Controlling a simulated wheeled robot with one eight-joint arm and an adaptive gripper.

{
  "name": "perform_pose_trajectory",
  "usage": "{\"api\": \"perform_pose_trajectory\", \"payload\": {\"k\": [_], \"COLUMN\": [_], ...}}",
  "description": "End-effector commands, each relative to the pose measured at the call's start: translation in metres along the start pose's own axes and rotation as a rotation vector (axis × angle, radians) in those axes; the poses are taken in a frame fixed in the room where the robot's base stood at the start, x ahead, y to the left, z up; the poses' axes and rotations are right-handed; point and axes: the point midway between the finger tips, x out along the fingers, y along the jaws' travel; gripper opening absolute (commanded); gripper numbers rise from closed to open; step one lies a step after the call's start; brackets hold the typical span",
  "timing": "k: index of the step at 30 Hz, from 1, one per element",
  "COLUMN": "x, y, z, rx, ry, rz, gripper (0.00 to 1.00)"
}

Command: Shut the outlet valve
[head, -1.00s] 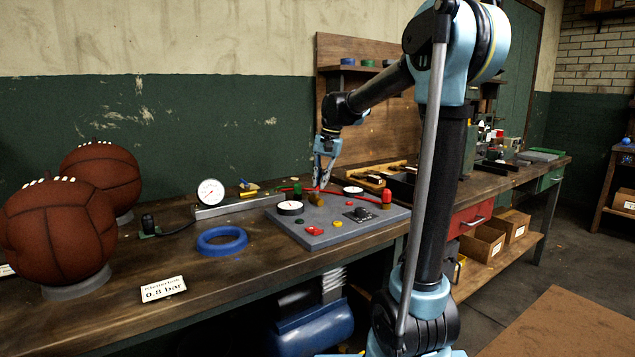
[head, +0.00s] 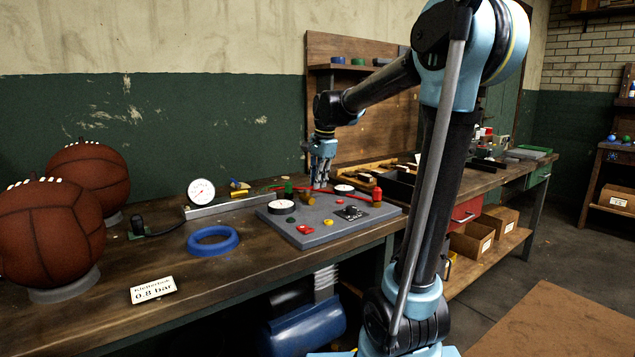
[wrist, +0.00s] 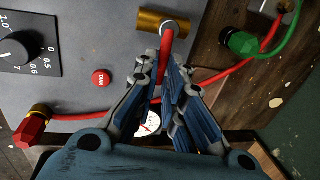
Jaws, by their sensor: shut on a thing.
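A brass valve (head: 307,198) with a red lever sits on the grey panel (head: 301,236) on the workbench. In the wrist view the brass valve body (wrist: 163,22) is at the top, and its red lever (wrist: 167,42) runs down between my fingertips. My gripper (head: 320,186) is over the back part of the panel, just right of the valve body; it also shows in the wrist view (wrist: 164,72). It is shut on the red lever. The far end of the lever is hidden between the fingers.
A red knob (wrist: 33,127), a green knob (wrist: 240,42) and a black dial (wrist: 22,50) are near my gripper. Red hose passes behind the fingers. A round gauge (head: 202,191), blue ring (head: 213,240) and two leather balls (head: 50,230) stand to the left.

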Motion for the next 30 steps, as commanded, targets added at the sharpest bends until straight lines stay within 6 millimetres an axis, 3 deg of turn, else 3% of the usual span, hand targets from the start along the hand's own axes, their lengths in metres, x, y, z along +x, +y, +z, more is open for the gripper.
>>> {"api": "perform_pose_trajectory", "payload": {"k": [16, 17, 19, 30], "x": [0.0002, 0.0002, 0.0001, -0.0020], "y": [0.0011, 0.0011, 0.0010, 0.0009], "z": [0.0001, 0.0001, 0.0001, 0.0003], "rx": [0.023, 0.023, 0.023, 0.022], "ry": [0.004, 0.004, 0.004, 0.004], "rz": [0.000, 0.000, 0.000, 0.000], "gripper": [0.00, 0.17, 0.30, 0.30]}}
